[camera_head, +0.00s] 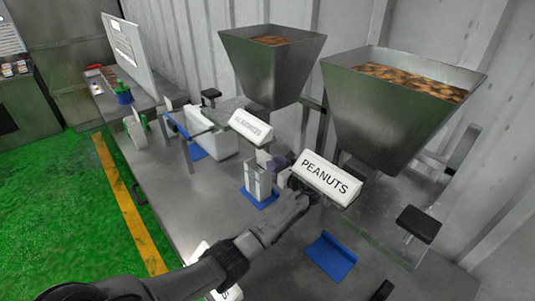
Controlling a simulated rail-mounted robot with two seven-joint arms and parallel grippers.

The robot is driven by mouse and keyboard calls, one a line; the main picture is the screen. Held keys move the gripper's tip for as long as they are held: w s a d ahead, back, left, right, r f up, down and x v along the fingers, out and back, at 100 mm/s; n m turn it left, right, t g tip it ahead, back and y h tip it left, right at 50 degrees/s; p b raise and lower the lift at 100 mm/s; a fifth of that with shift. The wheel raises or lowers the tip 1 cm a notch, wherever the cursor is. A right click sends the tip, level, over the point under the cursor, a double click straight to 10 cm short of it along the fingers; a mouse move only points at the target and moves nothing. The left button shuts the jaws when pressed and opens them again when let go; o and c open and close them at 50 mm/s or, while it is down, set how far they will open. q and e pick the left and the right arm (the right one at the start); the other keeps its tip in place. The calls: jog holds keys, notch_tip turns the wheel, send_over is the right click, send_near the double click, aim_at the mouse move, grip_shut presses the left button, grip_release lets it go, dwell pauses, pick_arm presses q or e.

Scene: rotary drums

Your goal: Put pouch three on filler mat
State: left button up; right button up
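A pale upright pouch (257,182) stands on a small blue mat (263,203) below the middle hopper; I cannot read a number on it. A second blue mat (331,256) lies bare at the lower right, below the PEANUTS sign. My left arm reaches in from the bottom left, and my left gripper (284,174) is beside the pouch, just right of it. Its fingers are small and partly hidden near the PEANUTS sign, so I cannot tell whether they are open or touch the pouch. My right gripper is not in view.
Two metal hoppers (389,116) hang over the grey table. The white PEANUTS sign (325,180) is close to my gripper. A white bin (211,137) and another blue piece (196,151) are farther back.

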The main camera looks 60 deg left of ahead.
pick_arm(q)
jog(key=w+d+p, duration=0.1)
jog(key=d+p, duration=0.1)
jog(key=d, duration=0.4)
jog(key=shift+d+p, duration=0.3)
jog(key=shift+d, duration=0.1)
jog(key=shift+f, duration=0.1)
